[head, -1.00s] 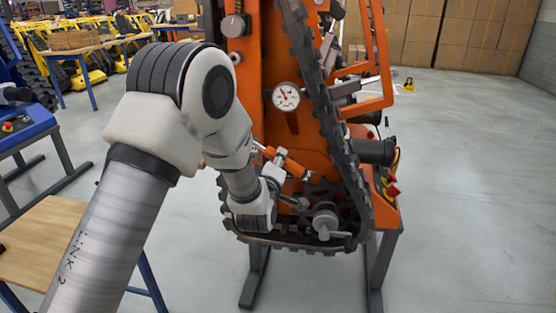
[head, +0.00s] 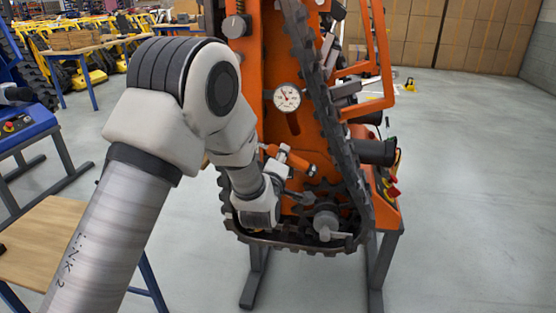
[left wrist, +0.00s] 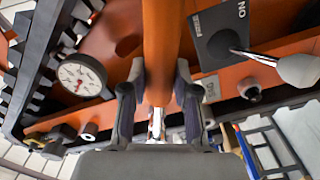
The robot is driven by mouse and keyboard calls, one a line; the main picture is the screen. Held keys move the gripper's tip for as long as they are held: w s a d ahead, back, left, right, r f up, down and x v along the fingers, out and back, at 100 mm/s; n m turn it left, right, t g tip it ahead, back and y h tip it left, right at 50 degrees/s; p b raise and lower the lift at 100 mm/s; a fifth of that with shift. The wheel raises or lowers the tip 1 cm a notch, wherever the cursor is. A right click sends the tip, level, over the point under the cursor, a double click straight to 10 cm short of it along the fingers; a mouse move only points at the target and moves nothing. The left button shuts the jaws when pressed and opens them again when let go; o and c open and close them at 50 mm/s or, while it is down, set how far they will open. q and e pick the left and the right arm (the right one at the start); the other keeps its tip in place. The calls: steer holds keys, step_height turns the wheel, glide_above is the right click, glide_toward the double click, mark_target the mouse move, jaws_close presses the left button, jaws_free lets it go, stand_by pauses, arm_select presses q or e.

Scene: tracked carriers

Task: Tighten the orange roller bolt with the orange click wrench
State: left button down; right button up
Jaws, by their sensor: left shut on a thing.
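My left gripper (head: 288,178) is in front of the lower part of the orange tracked carrier (head: 276,60). It is shut on the orange click wrench (head: 292,158), whose orange shaft slants down to the right. In the left wrist view the gripper (left wrist: 160,82) has a dark finger on each side of the wrench's orange shaft (left wrist: 160,35), which runs up out of the picture. I cannot make out the orange roller bolt for certain, nor whether the wrench touches it. My right gripper is in neither view.
A black toothed track (head: 318,100) runs down the carrier and loops below the gripper. A grey hub with a handle (head: 326,222) is close on the right. A dial gauge (head: 287,97) is above.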

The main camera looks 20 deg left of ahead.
arm_select(q)
steer(key=shift+w+d+r+n+p, duration=0.1)
steer(key=shift+d+r+n+p, duration=0.15)
steer(key=shift+r+n, duration=0.5)
steer(key=shift+d+r+n+p, duration=0.15)
steer(key=shift+d+r+n, duration=0.1)
steer(key=shift+r+n, duration=0.5)
steer(key=shift+d+r+n+p, duration=0.1)
steer(key=shift+r+n+p, duration=0.25)
steer(key=shift+r+n, duration=1.65)
steer(key=shift+r, duration=0.6)
steer(key=shift+a+r+n+p, duration=0.15)
steer(key=shift+a+r+n, duration=0.1)
steer(key=shift+r+n, duration=0.4)
steer(key=shift+a+r+n+p, duration=0.15)
steer(key=shift+a+r+n, duration=0.1)
steer(key=shift+r+n, duration=0.4)
steer(key=shift+d+f+m+b, duration=0.25)
steer(key=shift+f+m+b, duration=0.1)
steer(key=shift+f+m, duration=0.3)
steer(key=shift+d+f+m+b, duration=0.15)
steer(key=shift+f+m+b, duration=0.25)
steer(key=shift+f+m, duration=0.2)
